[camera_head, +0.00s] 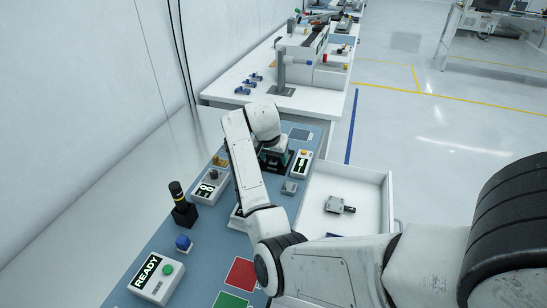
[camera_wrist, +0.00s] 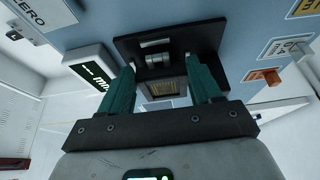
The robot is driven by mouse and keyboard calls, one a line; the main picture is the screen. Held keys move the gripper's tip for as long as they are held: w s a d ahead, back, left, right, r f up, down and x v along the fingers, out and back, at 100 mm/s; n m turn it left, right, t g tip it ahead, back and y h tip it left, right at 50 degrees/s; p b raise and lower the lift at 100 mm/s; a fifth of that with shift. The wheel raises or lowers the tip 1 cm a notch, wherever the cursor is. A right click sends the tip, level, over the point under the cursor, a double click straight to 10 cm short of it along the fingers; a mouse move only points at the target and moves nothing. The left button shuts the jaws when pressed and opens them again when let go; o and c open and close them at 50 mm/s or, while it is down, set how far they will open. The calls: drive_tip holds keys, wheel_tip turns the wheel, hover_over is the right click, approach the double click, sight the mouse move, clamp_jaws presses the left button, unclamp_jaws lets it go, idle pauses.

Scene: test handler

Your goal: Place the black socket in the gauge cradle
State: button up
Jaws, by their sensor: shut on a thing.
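The black socket (camera_wrist: 165,88) shows in the wrist view as a dark square part with a gold-coloured grid, between my teal fingers. My gripper (camera_wrist: 164,77) is shut on it. Just beyond the socket is a black fixture (camera_wrist: 205,45) with a metallic round part in its middle; it looks like the gauge cradle. I cannot tell whether socket and fixture touch. In the head view my gripper (camera_head: 272,159) is low over the far part of the blue bench, beside a display box; my arm hides most of the fixture and the socket.
The display box (camera_head: 300,164) stands just right of my gripper. A small grey block (camera_head: 289,187) lies nearer. A white tray (camera_head: 375,180) at the right holds a grey part (camera_head: 340,205). A dark post (camera_head: 181,203) and a READY box (camera_head: 156,278) stand at left.

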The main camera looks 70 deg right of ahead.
drive_tip(key=shift+f, duration=0.5)
drive_tip(key=o, duration=0.9)
drive_tip(key=shift+f, duration=0.1)
drive_tip(key=shift+c, duration=0.2)
drive_tip(key=v, duration=1.2)
drive_tip(key=shift+b, duration=0.4)
